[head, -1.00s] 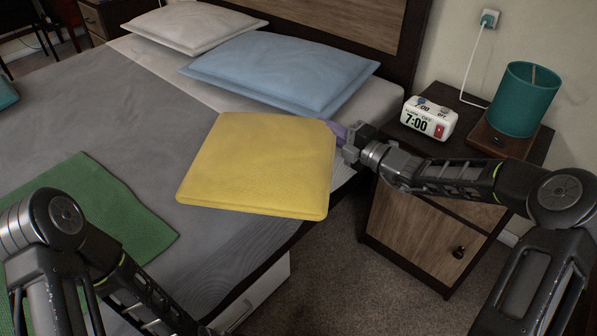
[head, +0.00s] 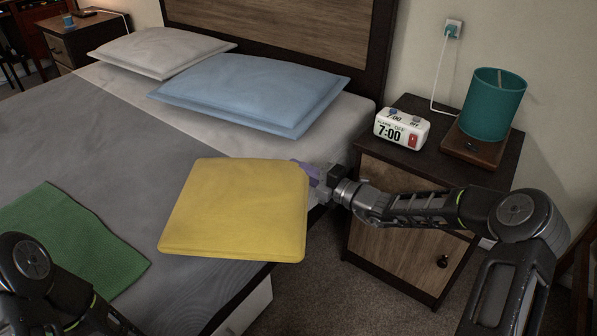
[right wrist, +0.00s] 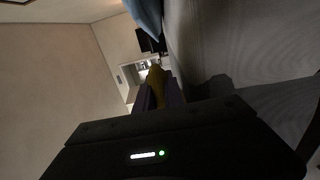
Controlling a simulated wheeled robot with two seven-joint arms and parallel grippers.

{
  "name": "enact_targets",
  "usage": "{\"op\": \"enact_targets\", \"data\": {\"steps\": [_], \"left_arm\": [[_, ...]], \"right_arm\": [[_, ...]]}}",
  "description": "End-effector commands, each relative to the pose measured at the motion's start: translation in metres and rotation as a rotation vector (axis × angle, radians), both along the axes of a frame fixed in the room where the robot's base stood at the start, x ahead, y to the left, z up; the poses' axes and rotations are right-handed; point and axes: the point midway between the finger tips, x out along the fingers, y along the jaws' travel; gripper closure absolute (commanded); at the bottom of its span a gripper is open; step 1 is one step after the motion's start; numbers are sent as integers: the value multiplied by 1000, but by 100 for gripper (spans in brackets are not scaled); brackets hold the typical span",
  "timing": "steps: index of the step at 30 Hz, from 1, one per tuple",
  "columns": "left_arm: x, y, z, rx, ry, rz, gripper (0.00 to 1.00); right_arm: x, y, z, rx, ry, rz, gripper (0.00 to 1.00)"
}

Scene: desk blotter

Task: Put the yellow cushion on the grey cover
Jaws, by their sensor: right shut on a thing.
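The yellow cushion (head: 235,208) is square and flat, near the right edge of the bed in the head view. My right gripper (head: 308,178) is shut on its right edge near the far corner. In the right wrist view a dark yellow strip of the cushion (right wrist: 156,84) shows between the purple-tinted fingers. The cushion appears held over the grey cover (head: 75,135); I cannot tell whether it touches it. The grey cover spreads over the middle and near part of the bed. My left arm enters at the lower left, its gripper out of view.
A blue pillow (head: 250,92) and a white pillow (head: 160,50) lie at the headboard. A green mat (head: 75,240) lies on the cover at left. The nightstand (head: 400,235) at right holds an alarm clock (head: 401,129) and a teal lamp (head: 493,103).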

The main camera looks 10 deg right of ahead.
Motion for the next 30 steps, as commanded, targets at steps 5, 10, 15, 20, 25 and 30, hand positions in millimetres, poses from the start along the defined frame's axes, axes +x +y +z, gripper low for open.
{"op": "enact_targets", "data": {"steps": [5,10,15,20,25,30], "left_arm": [[0,0,1,0,-1,0,32],[0,0,1,0,0,0,32],[0,0,1,0,0,0,32],[0,0,1,0,0,-1,32],[0,0,1,0,0,0,32],[-1,-1,5,-1,1,-2,32]], "right_arm": [[0,0,2,3,-2,0,100],[0,0,-2,0,0,0,83],[0,0,-1,0,0,1,69],[0,0,-1,1,-1,1,66],[0,0,0,0,-1,1,66],[-7,-6,3,0,0,0,66]]}}
